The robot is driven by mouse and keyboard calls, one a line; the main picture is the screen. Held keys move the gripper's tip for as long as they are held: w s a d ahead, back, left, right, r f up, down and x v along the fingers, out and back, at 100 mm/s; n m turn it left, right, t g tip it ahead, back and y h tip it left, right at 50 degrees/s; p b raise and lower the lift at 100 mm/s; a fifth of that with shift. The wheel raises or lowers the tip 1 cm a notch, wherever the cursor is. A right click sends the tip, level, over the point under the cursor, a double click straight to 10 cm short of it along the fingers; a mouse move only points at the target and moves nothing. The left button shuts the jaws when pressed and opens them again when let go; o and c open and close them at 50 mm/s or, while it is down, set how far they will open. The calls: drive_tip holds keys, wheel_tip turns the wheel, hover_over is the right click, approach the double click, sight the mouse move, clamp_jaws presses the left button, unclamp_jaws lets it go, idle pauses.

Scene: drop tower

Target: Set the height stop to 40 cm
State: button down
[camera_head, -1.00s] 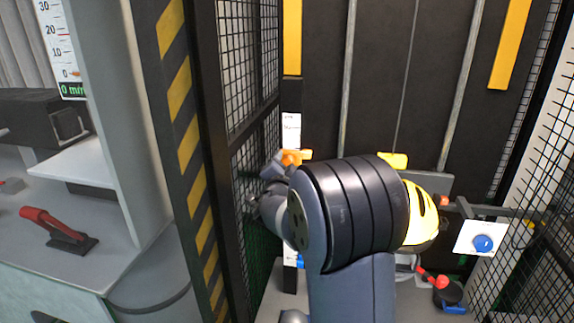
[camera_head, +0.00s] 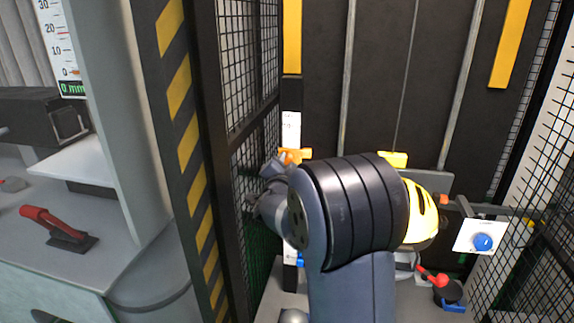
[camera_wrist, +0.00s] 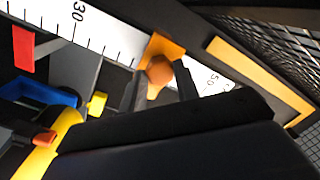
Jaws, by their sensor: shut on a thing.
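The orange height stop (camera_wrist: 165,45) sits on a white ruler (camera_wrist: 110,38) in the wrist view. The marks 30 and 50 show on either side of it, and the part of the scale under it is hidden. My gripper (camera_wrist: 160,82) is shut on the stop's orange knob (camera_wrist: 160,69). In the head view the stop (camera_head: 293,155) shows at the lower part of the ruler (camera_head: 291,128), just above my wrist. My arm hides the ruler below it, and the scale figures there are too small to read.
A mesh cage wall (camera_head: 249,70) stands close left of my wrist. A white panel with a blue button (camera_head: 482,242) is further right. A red-handled tool (camera_head: 60,230) lies on the left bench.

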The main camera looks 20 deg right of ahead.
drive_tip(key=shift+r, duration=0.6)
drive_tip(key=c, duration=1.1)
unclamp_jaws()
drive_tip(key=shift+o, duration=0.2)
drive_tip(key=b+v, duration=0.1)
drive_tip(key=v, duration=1)
drive_tip(key=shift+w+d, duration=0.1)
drive_tip(key=shift+w, duration=0.05)
